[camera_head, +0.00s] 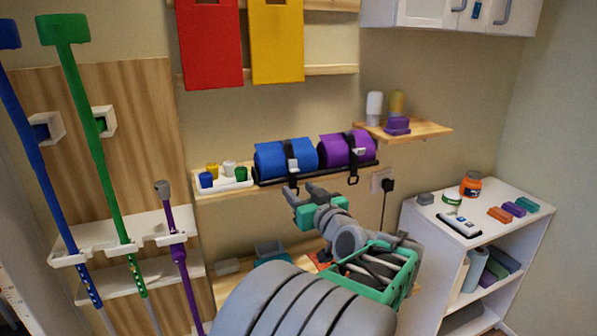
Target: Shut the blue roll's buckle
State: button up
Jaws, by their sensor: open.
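The blue roll (270,159) lies on a dark tray on the wooden wall shelf, left of a purple roll. A black strap runs over its right part, with a small pale buckle (292,165) on its front. A dark strap end hangs below the shelf edge there. The buckle is too small to tell whether its halves are joined.
The purple roll (345,149) has its own strap and buckle. A higher shelf (425,132) is at the right. Poles in a white rack (100,240) stand left. A white cabinet (505,205) stands right.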

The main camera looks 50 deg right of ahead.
aim_at(296, 171)
jog(key=shift+m+h, duration=0.3)
jog(key=shift+h, duration=0.1)
jog(key=w+d+p, duration=0.1)
jog(key=w+d+r, duration=0.1)
jog(key=d, duration=0.1)
jog(key=w+d+p, duration=0.1)
jog(key=w+d, duration=0.1)
jog(key=shift+r+p, duration=0.25)
jog(key=shift+p, duration=0.1)
jog(key=shift+w+d+f, duration=0.1)
jog(key=shift+w+d, duration=0.1)
jog(key=shift+w, duration=0.2)
jog(key=shift+c, duration=0.5)
grip_shut()
